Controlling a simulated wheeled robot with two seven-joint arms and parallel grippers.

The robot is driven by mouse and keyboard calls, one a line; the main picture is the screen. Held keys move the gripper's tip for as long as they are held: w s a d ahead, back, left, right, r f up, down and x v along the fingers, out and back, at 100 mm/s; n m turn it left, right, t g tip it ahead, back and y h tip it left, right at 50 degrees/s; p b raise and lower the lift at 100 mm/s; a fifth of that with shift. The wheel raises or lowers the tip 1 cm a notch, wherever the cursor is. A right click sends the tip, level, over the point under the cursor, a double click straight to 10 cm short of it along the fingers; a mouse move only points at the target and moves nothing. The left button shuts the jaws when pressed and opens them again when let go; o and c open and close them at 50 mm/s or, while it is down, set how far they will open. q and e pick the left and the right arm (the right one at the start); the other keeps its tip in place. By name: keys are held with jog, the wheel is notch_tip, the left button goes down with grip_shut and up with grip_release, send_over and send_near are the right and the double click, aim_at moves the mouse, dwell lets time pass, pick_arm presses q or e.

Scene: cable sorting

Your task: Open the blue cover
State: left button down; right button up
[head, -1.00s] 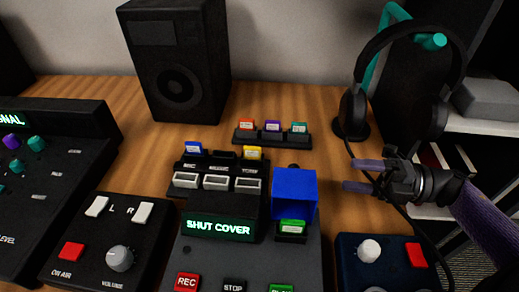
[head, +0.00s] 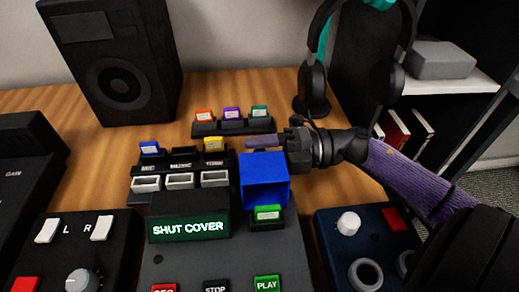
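The blue cover (head: 264,182) stands raised at the back right of the dark console (head: 235,262), behind a green cassette (head: 267,213) whose front shows uncovered. A lit display (head: 188,229) beside it reads "SHUT COVER". My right gripper (head: 265,142) comes in from the right, just above and behind the cover's top edge. One purple finger shows pointing left; the other is not visible, so its opening is unclear. I cannot tell whether the finger touches the cover. My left gripper is out of view.
Cassettes in red, purple and teal stand in a rack (head: 234,127) behind the gripper. Slots with blue and yellow cassettes (head: 213,144) lie left of the cover. A navy panel (head: 330,223) sits under my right arm. Headphones (head: 312,85) stand behind; a speaker (head: 115,65) is back left.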

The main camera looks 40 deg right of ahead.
grip_shut()
dwell(1.2)
